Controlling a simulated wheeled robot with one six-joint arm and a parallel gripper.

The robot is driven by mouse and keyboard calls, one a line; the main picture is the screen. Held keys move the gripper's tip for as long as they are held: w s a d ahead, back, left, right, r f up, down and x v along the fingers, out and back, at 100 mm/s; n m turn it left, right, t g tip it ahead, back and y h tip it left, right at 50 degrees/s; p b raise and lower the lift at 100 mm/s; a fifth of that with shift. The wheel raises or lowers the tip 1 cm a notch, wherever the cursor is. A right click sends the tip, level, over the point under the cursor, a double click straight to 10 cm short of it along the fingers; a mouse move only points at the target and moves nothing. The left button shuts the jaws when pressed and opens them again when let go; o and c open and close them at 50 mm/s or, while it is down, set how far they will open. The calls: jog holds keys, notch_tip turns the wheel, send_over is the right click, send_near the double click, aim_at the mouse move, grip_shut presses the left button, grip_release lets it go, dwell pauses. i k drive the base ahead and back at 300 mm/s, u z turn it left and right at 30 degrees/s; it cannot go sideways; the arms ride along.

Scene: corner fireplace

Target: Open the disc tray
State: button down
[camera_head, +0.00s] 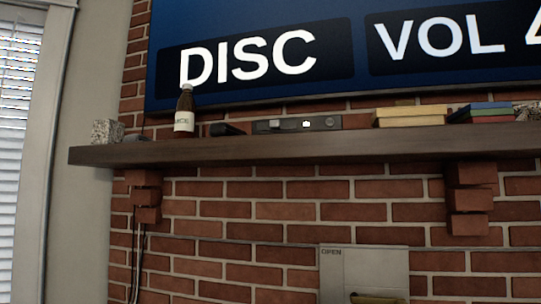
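A slim dark grey player (265,126) lies on the wooden mantel shelf (280,149), below the large screen. Its front has a light grey part on the left, a small bright white icon in the middle and a round knob-like spot at the right. No extended tray shows on it, though the front is too small to make out clearly. The screen (345,75) above it reads "DISC" and "VOL" with a cut-off digit. I cannot make out my gripper in this view.
A brown bottle (185,112) and a dark object (227,129) stand left of the player. Yellow boxes (408,116) and stacked books (490,113) lie right of it. A grey panel marked "OPEN" (365,268) is below, with an unclear dark shape at its bottom edge.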

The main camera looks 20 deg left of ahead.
aim_at(274, 124)
jog(key=u, duration=2.75)
jog(key=i, duration=0.45)
jog(key=z, duration=1.35)
